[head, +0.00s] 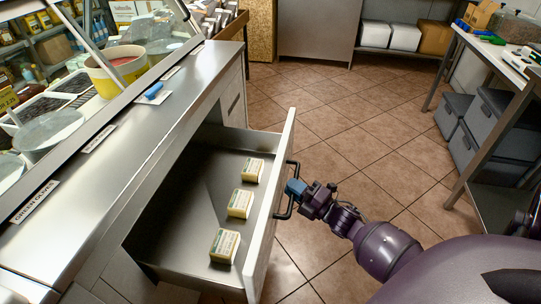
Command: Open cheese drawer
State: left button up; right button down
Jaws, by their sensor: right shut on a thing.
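The cheese drawer (168,232) stands pulled well out from the metal counter, with its inside showing. Three small pale labelled blocks (240,203) that look like cheese lie in a row along its front side. The drawer's white front panel (272,205) carries a dark bar handle (286,206). My right gripper (293,188) reaches in from the right and is shut on the handle, near its upper part. My left gripper is not in view.
The metal counter (130,146) runs along the left, with a blue item (154,90) and labels on it. A work table (500,62) with grey bins (490,130) beneath stands at the right. The tiled floor (350,120) between is clear.

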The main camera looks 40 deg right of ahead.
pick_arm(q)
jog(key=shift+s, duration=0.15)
pick_arm(e)
jog(key=shift+s+d, duration=0.8)
jog(key=shift+s, duration=0.25)
jog(key=shift+s+d, duration=0.8)
jog(key=shift+s, duration=0.25)
jog(key=c, duration=1.1)
grip_release()
jog(key=shift+c, duration=0.2)
pick_arm(q)
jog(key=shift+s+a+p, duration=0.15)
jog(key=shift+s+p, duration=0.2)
jog(key=shift+p, duration=0.15)
pick_arm(e)
jog(key=v, duration=1)
jog(key=shift+s, duration=0.35)
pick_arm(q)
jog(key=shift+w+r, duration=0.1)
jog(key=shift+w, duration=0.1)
pick_arm(e)
jog(key=shift+d, duration=0.1)
